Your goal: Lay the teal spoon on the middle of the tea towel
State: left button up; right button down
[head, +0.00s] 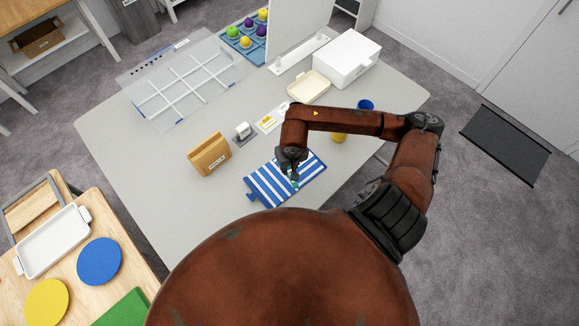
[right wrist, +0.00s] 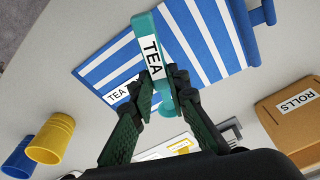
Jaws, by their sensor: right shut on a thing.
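The tea towel (head: 264,189) has blue and white stripes and lies flat on the grey table; it fills the top of the right wrist view (right wrist: 205,40), with a TEA label at one edge. The teal spoon (right wrist: 146,28) also bears a TEA label. My right gripper (right wrist: 165,85) is shut on the spoon, which is over the towel. In the head view the gripper (head: 292,168) hides most of the spoon (head: 295,183). I cannot tell whether the spoon touches the cloth. My left gripper is not in view.
A ROLLS box (head: 209,155) stands left of the towel. A yellow cup (head: 339,138) and a blue cup (head: 366,105) stand to the right. Behind are a cream tray (head: 308,87), a white box (head: 346,58) and a clear divided tray (head: 185,90). The table's left front is clear.

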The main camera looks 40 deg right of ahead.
aim_at(289, 168)
jog(key=f, duration=0.1)
jog(key=w+d+f, duration=0.1)
jog(key=w+f, duration=0.1)
jog(key=shift+d+f+p, duration=0.1)
jog(key=shift+d+p, duration=0.2)
jog(key=shift+d, duration=0.05)
notch_tip(289, 168, down, 2)
jog(key=shift+f+p, duration=0.1)
jog(key=shift+p, duration=0.45)
jog(key=shift+w+f, duration=0.1)
jog(key=shift+f, duration=0.35)
jog(key=shift+f, duration=0.1)
jog(key=c, duration=1.8)
grip_release()
jog(key=shift+c, duration=0.2)
